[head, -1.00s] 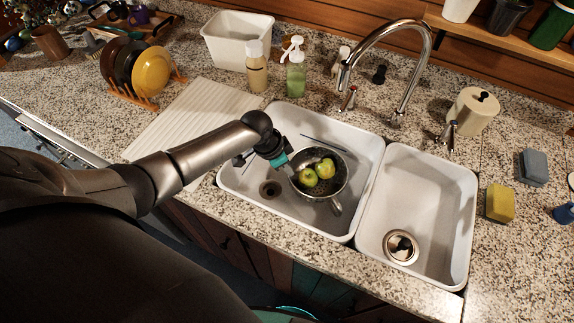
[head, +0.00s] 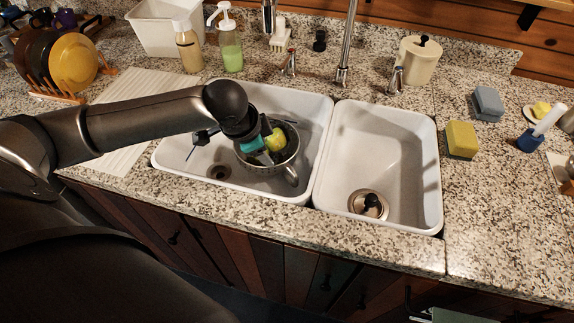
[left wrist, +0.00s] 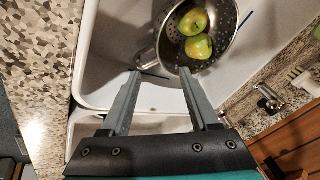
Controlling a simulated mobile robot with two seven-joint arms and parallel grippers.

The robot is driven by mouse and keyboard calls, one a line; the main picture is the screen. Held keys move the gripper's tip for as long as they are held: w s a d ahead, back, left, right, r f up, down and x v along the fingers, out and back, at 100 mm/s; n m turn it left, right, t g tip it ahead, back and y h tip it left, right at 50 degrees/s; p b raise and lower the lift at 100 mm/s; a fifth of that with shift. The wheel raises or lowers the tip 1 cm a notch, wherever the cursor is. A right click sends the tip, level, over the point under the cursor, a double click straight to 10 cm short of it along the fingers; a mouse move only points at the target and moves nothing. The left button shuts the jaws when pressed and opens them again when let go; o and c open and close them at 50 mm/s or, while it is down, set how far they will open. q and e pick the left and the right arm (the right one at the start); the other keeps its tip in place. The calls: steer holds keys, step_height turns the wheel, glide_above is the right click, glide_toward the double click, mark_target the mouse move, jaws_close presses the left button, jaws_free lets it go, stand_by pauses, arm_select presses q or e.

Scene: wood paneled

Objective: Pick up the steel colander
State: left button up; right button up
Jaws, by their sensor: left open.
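The steel colander (head: 289,164) sits in the left sink basin, with green-yellow apples (head: 276,140) inside. In the left wrist view the colander (left wrist: 228,42) is at the upper right, with two apples (left wrist: 198,34) showing. Its looped handle (left wrist: 148,58) lies just beyond my fingertips, roughly between them; the handle also shows in the head view (head: 291,177). My left gripper (left wrist: 158,71) is open and empty. In the head view my left gripper (head: 265,150) is over the colander's left part and hides some of it. Contact cannot be told. My right gripper is not in view.
The left basin (head: 175,157) and the right basin (head: 340,135) are side by side; the right one looks empty apart from its drain. A faucet (head: 346,50) stands behind them. Soap bottles (head: 231,55) are at the back. A yellow sponge (head: 461,139) lies right of the sink.

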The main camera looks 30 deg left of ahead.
mark_target(278, 167)
arm_select(q)
steer(key=shift+b+x, duration=2.4)
steer(key=shift+x, duration=5.2)
steer(key=shift+c, duration=0.4)
steer(key=shift+d, duration=0.1)
jaws_close()
